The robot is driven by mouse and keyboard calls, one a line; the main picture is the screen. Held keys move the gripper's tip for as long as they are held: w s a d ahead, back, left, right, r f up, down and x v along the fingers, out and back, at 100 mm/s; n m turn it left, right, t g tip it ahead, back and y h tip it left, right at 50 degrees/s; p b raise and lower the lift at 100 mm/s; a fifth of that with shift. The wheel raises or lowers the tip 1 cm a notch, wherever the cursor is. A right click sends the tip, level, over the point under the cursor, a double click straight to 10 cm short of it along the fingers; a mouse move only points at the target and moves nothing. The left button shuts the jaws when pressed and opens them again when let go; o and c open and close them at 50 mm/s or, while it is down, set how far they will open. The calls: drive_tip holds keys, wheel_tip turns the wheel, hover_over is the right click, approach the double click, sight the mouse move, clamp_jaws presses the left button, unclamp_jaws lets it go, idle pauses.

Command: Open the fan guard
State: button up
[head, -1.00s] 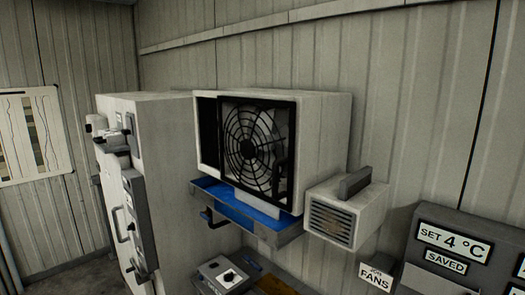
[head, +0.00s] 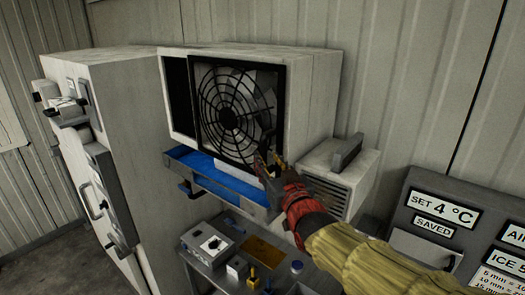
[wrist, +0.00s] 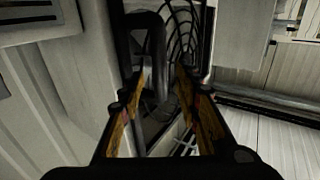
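The fan guard (head: 228,118) is a round black wire grille in a black square frame, on the front of a pale box unit. It stands at a slight angle to the box, with a dark gap along its left side. My gripper (head: 266,160) is at the lower right corner of the guard. In the wrist view its two yellow-marked fingers (wrist: 163,82) are apart. A dark upright bar (wrist: 158,60), which looks like a handle, shows between the fingertips; I cannot tell whether they touch it. Part of the grille (wrist: 184,30) shows beyond.
A blue tray (head: 215,178) sits under the guard. A small vented box (head: 335,170) with a grey top handle stands right of my gripper. Below is a bench with a switch box (head: 208,243) and small items. A tall pale cabinet (head: 125,110) stands at left.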

sight(264, 155)
drive_tip(key=shift+p+x, duration=0.7)
drive_tip(key=shift+x, duration=1.65)
drive_tip(key=shift+c, duration=1.4)
clamp_jaws()
